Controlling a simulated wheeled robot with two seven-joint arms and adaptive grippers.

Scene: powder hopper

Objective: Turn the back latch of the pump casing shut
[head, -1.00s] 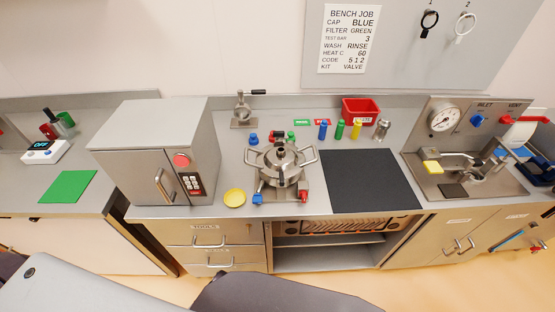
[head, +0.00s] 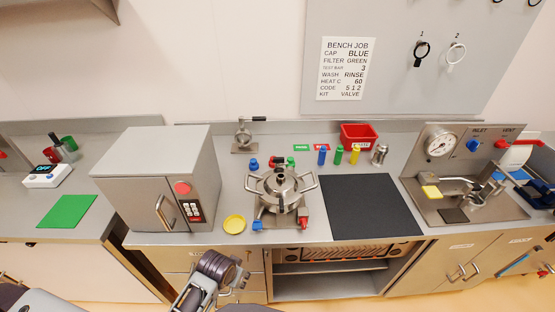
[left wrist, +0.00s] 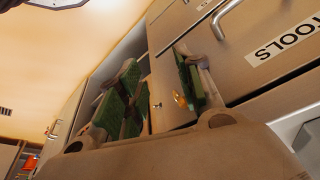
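The pump casing appears to be the round steel body (head: 279,188) with two side handles on the worktop. Blue (head: 258,225) and red (head: 304,222) parts show at its front foot. I cannot make out the back latch; the body and lid may hide it. My left gripper (head: 236,280) is low in front of the drawers, below the worktop edge and apart from the casing. In the left wrist view its green-padded fingers (left wrist: 158,98) stand apart with nothing between them. My right gripper is not in view.
A steel oven-like box (head: 160,180) stands left of the casing, with a yellow dish (head: 234,224) between. A black mat (head: 371,207) lies to the right. Small coloured bottles and a red bin (head: 360,137) stand behind. A drawer handle (left wrist: 232,14) is near the left gripper.

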